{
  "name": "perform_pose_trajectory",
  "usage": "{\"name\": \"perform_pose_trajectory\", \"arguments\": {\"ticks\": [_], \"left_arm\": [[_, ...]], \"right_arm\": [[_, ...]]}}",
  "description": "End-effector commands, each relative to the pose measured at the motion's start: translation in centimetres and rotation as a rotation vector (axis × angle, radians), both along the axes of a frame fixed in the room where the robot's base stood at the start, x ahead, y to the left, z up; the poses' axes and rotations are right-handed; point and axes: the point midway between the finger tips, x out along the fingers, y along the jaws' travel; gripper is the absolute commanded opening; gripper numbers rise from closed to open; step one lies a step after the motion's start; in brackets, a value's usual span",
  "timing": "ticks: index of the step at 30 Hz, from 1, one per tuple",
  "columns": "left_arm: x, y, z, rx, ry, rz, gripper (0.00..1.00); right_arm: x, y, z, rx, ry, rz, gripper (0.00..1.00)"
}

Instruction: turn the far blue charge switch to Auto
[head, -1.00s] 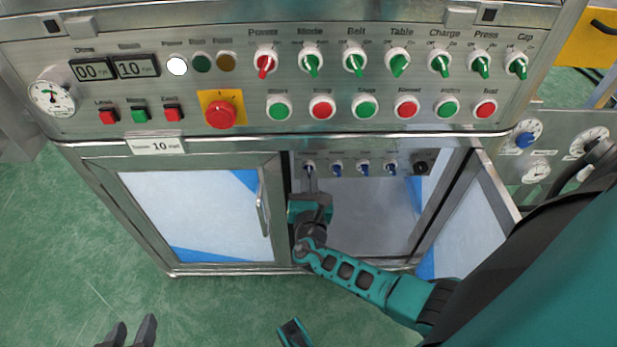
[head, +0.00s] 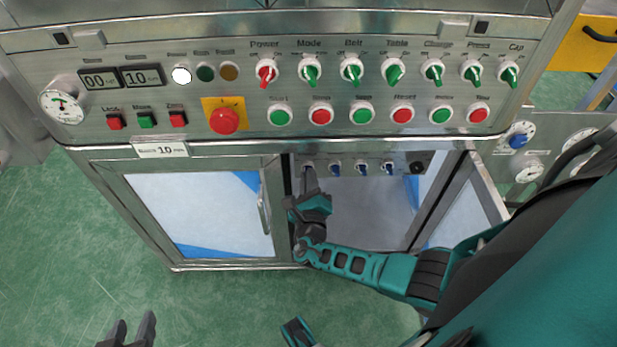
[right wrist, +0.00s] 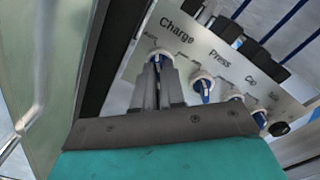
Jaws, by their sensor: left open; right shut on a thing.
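The blue charge switch sits on the small panel inside the open cabinet, at the left end of its row. In the right wrist view its white collar (right wrist: 159,54) shows under the "Charge" label, and its blue knob is mostly hidden between my fingers. My right gripper (right wrist: 160,72) is shut on that switch. In the head view my right gripper (head: 309,172) reaches into the cabinet and covers most of the switch. The exact pointer position cannot be read. My left gripper (head: 130,328) is open and empty, low at the left over the green floor.
Other blue switches, such as Press (right wrist: 203,86), stand close to the right of my fingers. The cabinet's closed left door (head: 205,215) and open right door (head: 480,195) flank the opening. Above is the main panel with green switches, including another Charge switch (head: 433,71).

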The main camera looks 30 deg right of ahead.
Motion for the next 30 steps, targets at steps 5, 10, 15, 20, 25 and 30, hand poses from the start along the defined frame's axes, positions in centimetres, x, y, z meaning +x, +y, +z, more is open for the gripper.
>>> {"name": "perform_pose_trajectory", "arguments": {"ticks": [5,10,15,20,25,30], "left_arm": [[-0.20,0.12,-0.19,0.004,0.007,0.001,0.43],[-0.26,0.17,-0.23,0.004,0.008,0.001,0.43],[-0.24,0.19,-0.19,0.004,0.006,0.002,0.43],[-0.21,0.19,-0.14,0.004,0.005,0.002,0.43],[-0.18,0.17,-0.01,0.003,0.003,0.002,0.43],[-0.18,0.16,0.05,0.003,0.002,0.001,0.43]], "right_arm": [[0.13,-0.11,0.20,-0.053,0.028,-0.001,0.00],[0.14,-0.12,0.16,-0.074,0.041,-0.001,0.00],[0.14,-0.12,0.15,-0.080,0.045,-0.001,0.00],[0.13,-0.13,0.15,-0.080,0.045,-0.001,0.00],[0.12,-0.12,0.14,-0.080,0.045,-0.001,0.17],[0.07,-0.06,0.08,-0.078,0.045,-0.001,0.34]]}}
